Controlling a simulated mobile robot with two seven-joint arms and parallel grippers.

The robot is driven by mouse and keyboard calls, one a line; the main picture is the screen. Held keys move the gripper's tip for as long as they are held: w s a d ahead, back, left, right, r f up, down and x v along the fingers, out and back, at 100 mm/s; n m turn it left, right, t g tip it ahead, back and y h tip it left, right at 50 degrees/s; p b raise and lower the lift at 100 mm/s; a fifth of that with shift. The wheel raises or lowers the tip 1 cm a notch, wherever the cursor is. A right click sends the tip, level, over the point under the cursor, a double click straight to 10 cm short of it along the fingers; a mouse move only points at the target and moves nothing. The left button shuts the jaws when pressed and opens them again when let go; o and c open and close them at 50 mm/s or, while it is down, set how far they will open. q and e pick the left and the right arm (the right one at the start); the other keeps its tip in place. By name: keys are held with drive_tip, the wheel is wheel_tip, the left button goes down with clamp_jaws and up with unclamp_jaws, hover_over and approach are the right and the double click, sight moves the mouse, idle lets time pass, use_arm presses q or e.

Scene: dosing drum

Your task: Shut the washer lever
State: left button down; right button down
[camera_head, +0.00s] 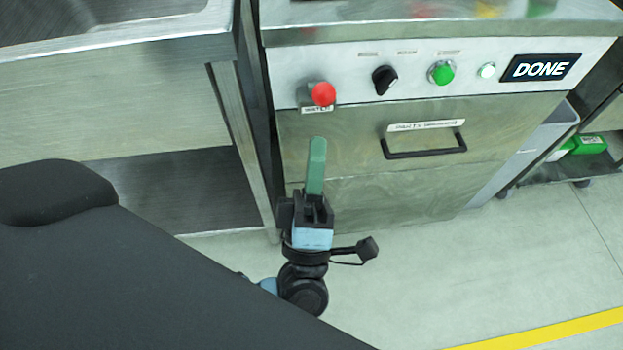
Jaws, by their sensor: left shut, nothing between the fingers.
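The washer (500,110) is a steel machine with a light control panel across its front. A red ball knob (323,94), which looks like the end of the lever, sticks out at the panel's left end above a small label. The knob faces me, so the lever's shaft and angle are hard to tell. My left gripper (317,148) points up with green fingers shut and empty. In the picture its tips are a little below the knob and label, apart from the knob. My right gripper is out of view.
Below is a black drawer handle (424,146). A steel bench (120,100) stands left. Clear floor (450,270) lies in front.

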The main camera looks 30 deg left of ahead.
sight(320, 91)
use_arm(q)
drive_tip(key=shift+x, duration=1.85)
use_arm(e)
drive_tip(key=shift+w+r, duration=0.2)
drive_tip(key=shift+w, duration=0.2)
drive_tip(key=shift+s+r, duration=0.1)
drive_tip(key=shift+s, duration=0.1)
